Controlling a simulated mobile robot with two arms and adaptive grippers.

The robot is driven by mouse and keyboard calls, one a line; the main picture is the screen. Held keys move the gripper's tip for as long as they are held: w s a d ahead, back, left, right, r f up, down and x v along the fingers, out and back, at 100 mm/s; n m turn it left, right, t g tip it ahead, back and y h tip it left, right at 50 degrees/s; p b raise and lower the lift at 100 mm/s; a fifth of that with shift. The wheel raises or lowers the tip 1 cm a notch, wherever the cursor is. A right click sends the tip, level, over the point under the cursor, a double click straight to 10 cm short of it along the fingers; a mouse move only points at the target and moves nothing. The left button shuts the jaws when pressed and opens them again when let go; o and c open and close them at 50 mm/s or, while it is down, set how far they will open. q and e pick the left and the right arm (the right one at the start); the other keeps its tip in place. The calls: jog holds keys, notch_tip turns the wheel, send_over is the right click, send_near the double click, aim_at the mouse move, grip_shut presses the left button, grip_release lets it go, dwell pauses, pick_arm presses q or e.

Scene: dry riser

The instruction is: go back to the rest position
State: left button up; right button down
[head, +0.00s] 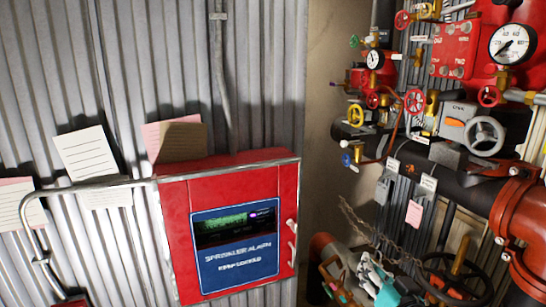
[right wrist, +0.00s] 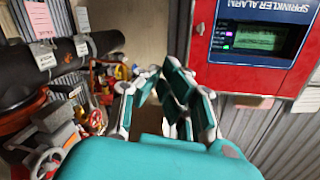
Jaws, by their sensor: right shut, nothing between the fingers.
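My right gripper (head: 371,273) shows low in the head view, right of the red sprinkler alarm panel and in front of the pipework's lower part. Its white and teal fingers are shut with nothing between them. In the right wrist view the fingers (right wrist: 167,78) point up the picture into free space, apart from the panel and the pipes. My left gripper is in neither view.
The red sprinkler alarm panel (head: 174,225) is on the corrugated wall (head: 262,75), with a bent grey rail (head: 95,186) and paper notes to its left. Red and black pipes, valve wheels and a pressure gauge (head: 512,44) crowd the right side.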

jog(key=s+f+n+g+h, duration=0.2)
jog(key=s+f+g, duration=0.5)
jog(key=s+f, duration=0.7)
jog(key=s+f+n+g+h, duration=0.1)
jog(key=s+f+g, duration=0.7)
jog(key=s, duration=0.9)
notch_tip(320, 180, down, 34)
jog(key=s+f+b, duration=0.1)
jog(key=s+b, duration=0.1)
jog(key=b, duration=0.4)
jog(key=s+d+f+b, duration=0.2)
jog(key=s+f+b, duration=0.2)
jog(key=s+f, duration=1.2)
notch_tip(320, 180, down, 4)
jog(key=shift+s+d+r+g, duration=0.1)
jog(key=shift+s+d+g, duration=0.05)
jog(key=shift+d+g, duration=0.25)
